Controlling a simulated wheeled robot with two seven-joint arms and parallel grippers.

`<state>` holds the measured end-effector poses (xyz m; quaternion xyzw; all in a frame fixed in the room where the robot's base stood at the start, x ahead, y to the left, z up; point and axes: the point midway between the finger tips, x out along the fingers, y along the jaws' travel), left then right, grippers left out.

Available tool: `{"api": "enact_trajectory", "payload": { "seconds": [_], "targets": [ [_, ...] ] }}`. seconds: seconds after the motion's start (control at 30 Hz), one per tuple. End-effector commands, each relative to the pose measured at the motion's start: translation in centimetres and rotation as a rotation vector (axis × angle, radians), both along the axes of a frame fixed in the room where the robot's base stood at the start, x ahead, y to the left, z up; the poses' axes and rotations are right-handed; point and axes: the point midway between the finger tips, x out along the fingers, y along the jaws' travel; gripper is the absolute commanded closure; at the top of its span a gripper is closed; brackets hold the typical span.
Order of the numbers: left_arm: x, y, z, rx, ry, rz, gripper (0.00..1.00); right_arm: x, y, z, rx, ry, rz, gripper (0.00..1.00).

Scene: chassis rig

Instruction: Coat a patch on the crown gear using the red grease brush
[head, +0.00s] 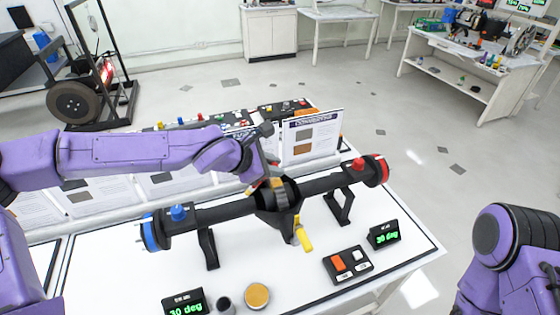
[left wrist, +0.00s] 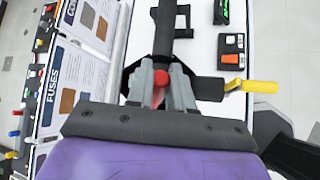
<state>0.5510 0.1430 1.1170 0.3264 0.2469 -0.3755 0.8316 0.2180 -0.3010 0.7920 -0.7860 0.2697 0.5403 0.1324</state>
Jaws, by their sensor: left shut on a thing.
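My left gripper (head: 266,178) reaches in from the left over the dark housing (head: 280,198) at the middle of the axle. In the left wrist view, the left gripper (left wrist: 160,76) is shut on a red piece (left wrist: 159,90), which I take to be the red grease brush. Its tip is hidden by the fingers. The crown gear cannot be made out clearly; the housing's opening is mostly covered by my gripper. My right arm shows at the lower right, but its gripper is out of view.
The axle carries a blue hub (head: 150,231) and a red hub (head: 377,170) on black stands. A yellow handle (head: 303,236) sticks out from the housing. A button box (head: 347,264), two displays and a round tin (head: 257,295) stand in front. Upright sheets (head: 312,138) stand behind.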

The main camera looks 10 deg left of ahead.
Motion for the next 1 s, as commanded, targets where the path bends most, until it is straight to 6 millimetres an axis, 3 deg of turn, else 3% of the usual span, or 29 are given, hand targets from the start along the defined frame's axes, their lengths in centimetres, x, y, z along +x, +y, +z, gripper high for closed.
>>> {"api": "enact_trajectory", "payload": {
  "seconds": [0.23, 0.6, 1.0],
  "targets": [
    [0.0, 0.0, 0.3, 0.0, 0.0, 0.0, 1.0, 0.0, 0.0, 0.3, 0.0, 0.0, 0.0, 1.0],
    [0.0, -0.1, 4.6, 0.0, 0.0, 0.0, 1.0, 0.0, 0.0, 4.7, 0.0, 0.0, 0.0, 1.0],
    [0.0, -0.1, 5.9, 0.0, 0.002, 0.0, 1.0, 0.0, 0.0, 4.0, 0.0, 0.0, 0.0, 1.0]
  ]
}}
